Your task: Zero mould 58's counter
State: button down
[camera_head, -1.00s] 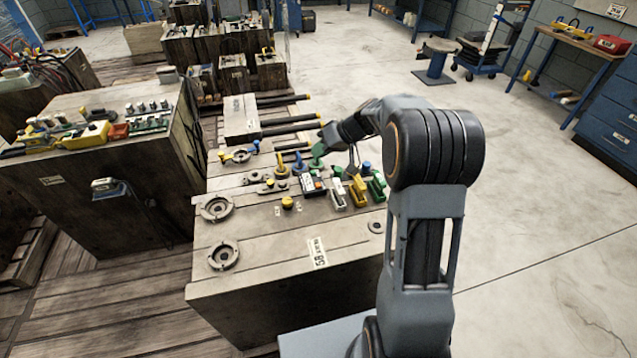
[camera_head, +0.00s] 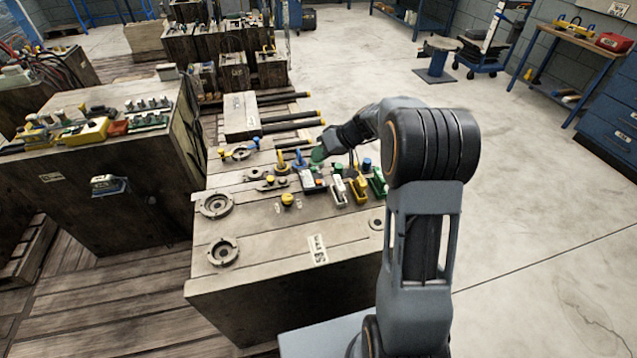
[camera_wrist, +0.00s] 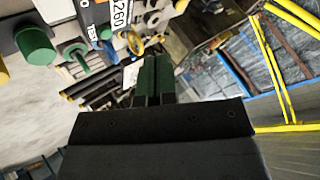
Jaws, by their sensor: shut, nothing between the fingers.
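Mould 58 (camera_head: 270,255) is the wooden-brown block in front of me, with a white number label (camera_head: 318,249) on its top near the front edge. A small dark counter (camera_head: 313,181) with a pale face sits on its top among coloured fittings. In the wrist view a dark-bodied counter (camera_wrist: 98,22) shows at the top, its white strip marked with digits seemingly ending in 260, turned sideways and cut by the frame. My gripper (camera_head: 317,158) is above the fittings behind the counter. In the wrist view its dark green fingers (camera_wrist: 153,75) are together and empty, apart from the counter.
Yellow and green clamps (camera_head: 357,190) stand right of the counter. A yellow knob (camera_head: 287,200) is left of it. A green knob (camera_wrist: 35,44) shows in the wrist view. Another mould (camera_head: 100,200) with tools stands to the left. Open floor (camera_head: 540,220) lies to the right.

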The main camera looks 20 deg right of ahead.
jog(key=b, duration=0.3)
send_over(320, 180)
notch_tip(320, 180, down, 5)
jog(key=shift+a+r, duration=0.1)
jog(key=shift+f+b, duration=0.5)
jog(key=shift+f, duration=0.25)
jog(key=shift+s+f+b, duration=0.15)
jog(key=shift+f+b, duration=1.15)
jog(key=shift+b, duration=0.25)
dwell(2.2)
jog(key=shift+r, duration=0.15)
jog(key=shift+r+p, duration=0.35)
jog(key=shift+r, duration=0.6)
jog(key=shift+r, duration=0.15)
jog(key=shift+r+p, duration=1.25)
jog(key=shift+r, duration=1.25)
